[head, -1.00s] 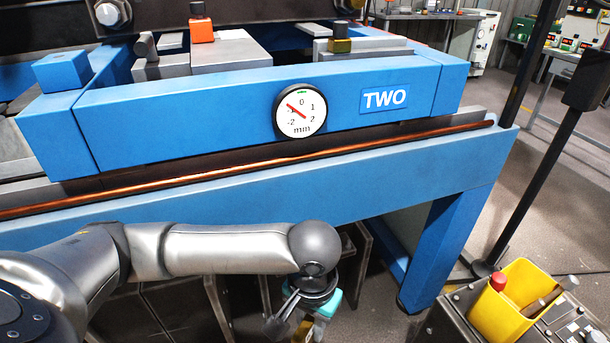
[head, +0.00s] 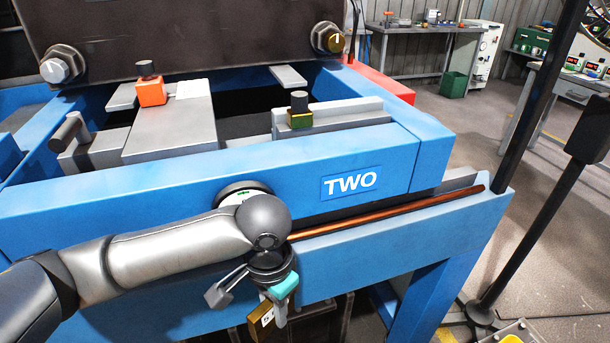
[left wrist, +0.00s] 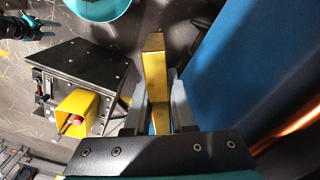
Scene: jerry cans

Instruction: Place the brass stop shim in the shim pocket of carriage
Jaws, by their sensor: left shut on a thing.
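My left gripper (head: 272,304) hangs in front of the blue front beam in the head view, shut on the brass stop shim (head: 261,319). In the left wrist view the shim (left wrist: 155,75) is a long brass bar standing out between the fingers (left wrist: 158,112). The blue carriage (head: 300,172) carries a TWO label, and its dial is partly hidden behind my arm. Grey blocks lie on its top; I cannot tell which recess is the shim pocket. A dark and teal shape (left wrist: 38,30) in the left wrist view may be my right gripper; its jaws are unclear.
An orange block (head: 151,92) and a small brass-coloured block with a dark knob (head: 300,112) sit on the carriage top. A dark beam with bolts (head: 190,35) spans above. A copper-coloured rod (head: 390,213) runs along the front rail.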

